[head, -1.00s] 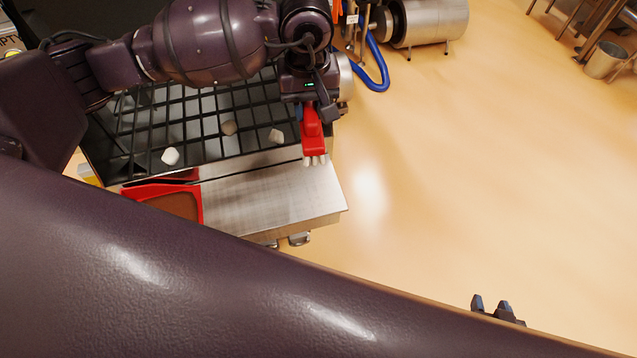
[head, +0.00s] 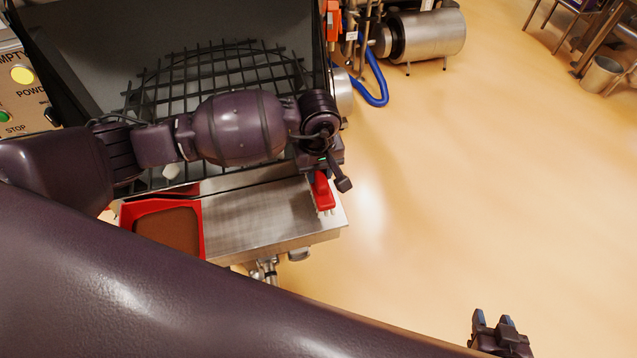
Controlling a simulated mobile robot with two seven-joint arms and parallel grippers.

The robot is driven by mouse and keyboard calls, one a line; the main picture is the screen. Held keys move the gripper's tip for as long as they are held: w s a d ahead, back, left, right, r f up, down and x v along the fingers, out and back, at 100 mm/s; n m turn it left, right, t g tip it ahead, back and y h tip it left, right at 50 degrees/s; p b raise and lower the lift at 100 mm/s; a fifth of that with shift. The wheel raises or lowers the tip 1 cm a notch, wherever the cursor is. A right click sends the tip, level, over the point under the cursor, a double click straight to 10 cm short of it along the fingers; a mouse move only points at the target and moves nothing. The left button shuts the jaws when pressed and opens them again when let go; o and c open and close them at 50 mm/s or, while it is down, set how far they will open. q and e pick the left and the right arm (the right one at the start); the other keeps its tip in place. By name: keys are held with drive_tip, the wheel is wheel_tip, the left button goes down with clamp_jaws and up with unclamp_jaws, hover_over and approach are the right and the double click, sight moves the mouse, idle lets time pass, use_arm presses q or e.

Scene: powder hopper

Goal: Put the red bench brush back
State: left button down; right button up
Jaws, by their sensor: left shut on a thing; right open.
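The red bench brush (head: 323,191) has a red body and pale bristles at its lower end. My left gripper (head: 318,170) is shut on it and holds it at the right end of the steel shelf (head: 260,215) in front of the hopper. I cannot tell whether the bristles touch the shelf. The gripper's fingers are mostly hidden under my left wrist. My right gripper (head: 494,322) is open and empty over the floor at the lower right.
A red dustpan-like tray (head: 202,232) with brown contents sits at the shelf's left end. Behind is the hopper's black grate (head: 215,75) with a pale lump (head: 172,171). A control panel (head: 18,85) stands left. A steel motor (head: 428,35) and blue hose (head: 381,85) are at the back.

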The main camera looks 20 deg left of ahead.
use_arm(q)
wheel_tip(320, 180, down, 5)
drive_tip(key=shift+r, duration=0.1)
drive_tip(key=shift+f, duration=0.3)
use_arm(e)
drive_tip(key=shift+s+d+f, duration=0.1)
drive_tip(key=shift+s+f, duration=0.55)
drive_tip(key=shift+f, duration=0.05)
use_arm(q)
drive_tip(key=shift+f, duration=0.1)
drive_tip(key=c, duration=1.3)
unclamp_jaws()
drive_tip(key=shift+f+b, duration=0.1)
drive_tip(key=shift+b, duration=0.25)
drive_tip(key=shift+c, duration=0.2)
drive_tip(key=o, duration=0.5)
drive_tip(key=shift+c, duration=0.2)
use_arm(e)
drive_tip(key=shift+w+r, duration=0.25)
drive_tip(key=shift+w, duration=0.25)
